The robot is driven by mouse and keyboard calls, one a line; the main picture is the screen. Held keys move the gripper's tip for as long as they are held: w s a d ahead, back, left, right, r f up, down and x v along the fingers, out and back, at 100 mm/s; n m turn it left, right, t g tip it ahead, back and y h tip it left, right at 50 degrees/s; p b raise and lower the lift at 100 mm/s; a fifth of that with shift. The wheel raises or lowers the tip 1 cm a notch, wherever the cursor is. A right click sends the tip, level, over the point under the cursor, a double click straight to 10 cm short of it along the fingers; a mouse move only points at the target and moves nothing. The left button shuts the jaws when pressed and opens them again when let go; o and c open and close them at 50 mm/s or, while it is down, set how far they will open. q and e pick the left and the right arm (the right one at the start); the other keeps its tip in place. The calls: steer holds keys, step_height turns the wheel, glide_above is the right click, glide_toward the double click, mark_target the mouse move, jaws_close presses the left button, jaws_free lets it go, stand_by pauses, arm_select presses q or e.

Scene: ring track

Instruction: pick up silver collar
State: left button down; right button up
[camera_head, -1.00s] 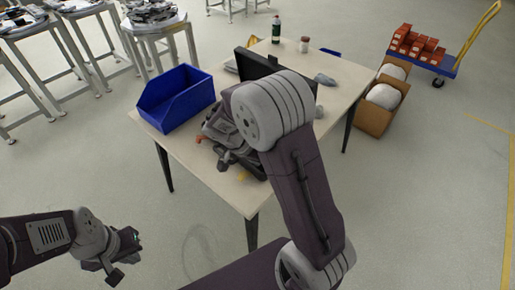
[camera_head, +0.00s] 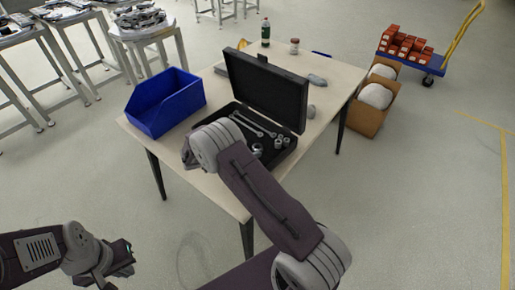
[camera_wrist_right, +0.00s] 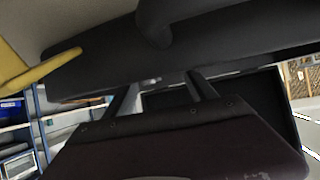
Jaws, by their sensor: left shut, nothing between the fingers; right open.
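Several small silver ring-like or socket-like pieces (camera_head: 278,143) lie at the right end of the open black case (camera_head: 289,157). They are too small to tell which is the silver collar. My right gripper (camera_head: 189,158) is mostly hidden behind its own wrist, at the left front of the case and above the table. It is open, and I see nothing held in it. My left gripper (camera_head: 119,274) is shut and empty, low at the left, off the table. The right wrist view shows mostly dark close surfaces and no clear collar.
Silver wrenches (camera_head: 252,124) lie in the case, whose raised lid (camera_head: 266,88) stands behind. A blue bin (camera_head: 166,102) is left of the case on the table (camera_head: 205,183). A bottle (camera_head: 265,33) and a jar (camera_head: 294,46) stand at the back.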

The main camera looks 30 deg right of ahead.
mark_target(256, 147)
steer(key=x, duration=0.4)
steer(key=shift+w+d+f, duration=0.1)
steer(key=shift+w, duration=0.05)
steer(key=shift+c, duration=1.3)
jaws_close()
steer(key=shift+r, duration=0.45)
steer(key=r, duration=0.2)
steer(key=d+r, duration=0.1)
steer(key=r, duration=0.1)
steer(key=s+d+r+b, duration=0.1)
steer(key=d+r, duration=0.5)
steer(key=d, duration=0.4)
steer(key=shift+s+d+b, duration=0.25)
steer(key=shift+s+b, duration=0.1)
